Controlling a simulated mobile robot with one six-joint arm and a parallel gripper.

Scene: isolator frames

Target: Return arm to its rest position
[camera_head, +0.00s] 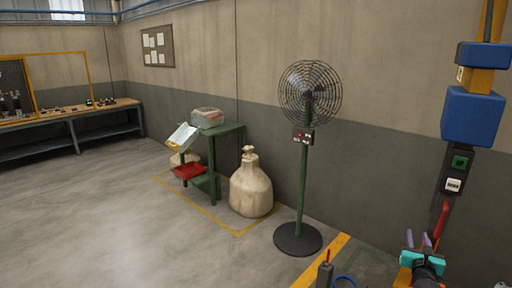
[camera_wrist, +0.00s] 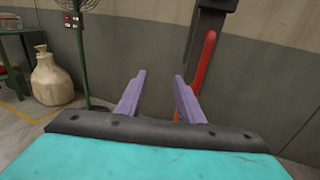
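My gripper (camera_head: 418,241) has two purple fingers on a turquoise body and shows at the bottom right of the head view. In the wrist view my gripper (camera_wrist: 160,76) has its fingers apart, with nothing between them. A red handle (camera_head: 440,219) hangs below a dark box with a green and a white button (camera_head: 458,172). The red handle also shows in the wrist view (camera_wrist: 205,62), behind and just right of the fingers. No contact between the gripper and the handle shows. The lower arm is partly cut off by the frame.
A green pedestal fan (camera_head: 304,180) stands left of my gripper, by the wall. A beige sack (camera_head: 250,188) and a green table (camera_head: 212,165) with a red tray (camera_head: 188,171) are further left. A workbench (camera_head: 75,125) stands far left. The floor at left is clear.

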